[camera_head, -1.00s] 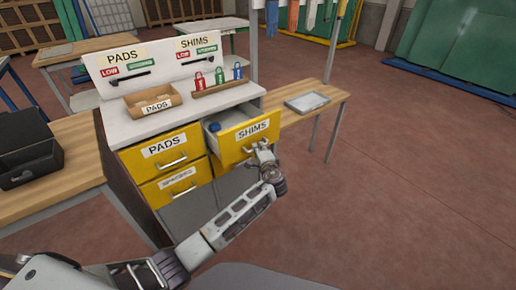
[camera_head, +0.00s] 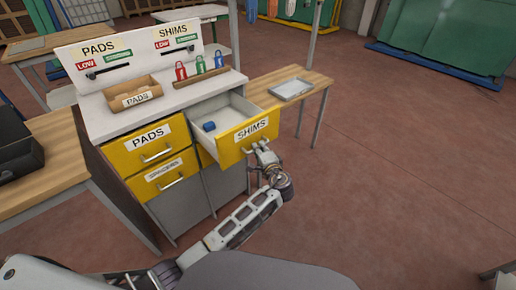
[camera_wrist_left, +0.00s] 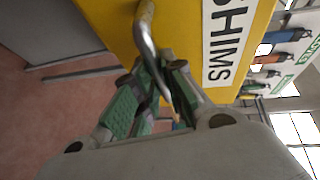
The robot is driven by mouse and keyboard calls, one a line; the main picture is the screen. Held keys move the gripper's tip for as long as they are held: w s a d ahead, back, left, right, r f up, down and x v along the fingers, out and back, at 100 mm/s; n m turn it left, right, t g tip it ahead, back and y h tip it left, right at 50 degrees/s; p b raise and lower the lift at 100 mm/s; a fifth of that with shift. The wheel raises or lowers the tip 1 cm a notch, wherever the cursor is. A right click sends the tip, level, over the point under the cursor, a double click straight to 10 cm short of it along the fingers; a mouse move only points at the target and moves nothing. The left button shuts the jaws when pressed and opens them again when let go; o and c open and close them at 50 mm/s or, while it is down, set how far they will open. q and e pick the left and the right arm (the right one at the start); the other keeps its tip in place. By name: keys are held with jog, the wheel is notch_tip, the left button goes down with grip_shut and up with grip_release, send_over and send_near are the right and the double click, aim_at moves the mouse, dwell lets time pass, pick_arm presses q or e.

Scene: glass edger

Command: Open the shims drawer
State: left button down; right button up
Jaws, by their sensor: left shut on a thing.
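The shims drawer (camera_head: 243,141) has a yellow front with a "SHIMS" label and stands pulled out of the cabinet. A blue item (camera_head: 209,126) lies inside it on the light grey drawer floor. My left gripper (camera_head: 262,147) is at the drawer front. In the left wrist view its green-padded fingers (camera_wrist_left: 155,95) are shut around the metal handle (camera_wrist_left: 147,40), beside the "SHIMS" label. My right gripper is not in view.
The cabinet also has a yellow pads drawer (camera_head: 147,145) and a spacers drawer (camera_head: 164,174), both closed. An open pads box (camera_head: 134,94) and several colored tags stand on top. A wooden table with a grey tray (camera_head: 291,89) is right of it. Floor to the right is clear.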

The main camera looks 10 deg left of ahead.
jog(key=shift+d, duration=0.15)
pick_arm(q)
jog(key=c, duration=1.5)
grip_release()
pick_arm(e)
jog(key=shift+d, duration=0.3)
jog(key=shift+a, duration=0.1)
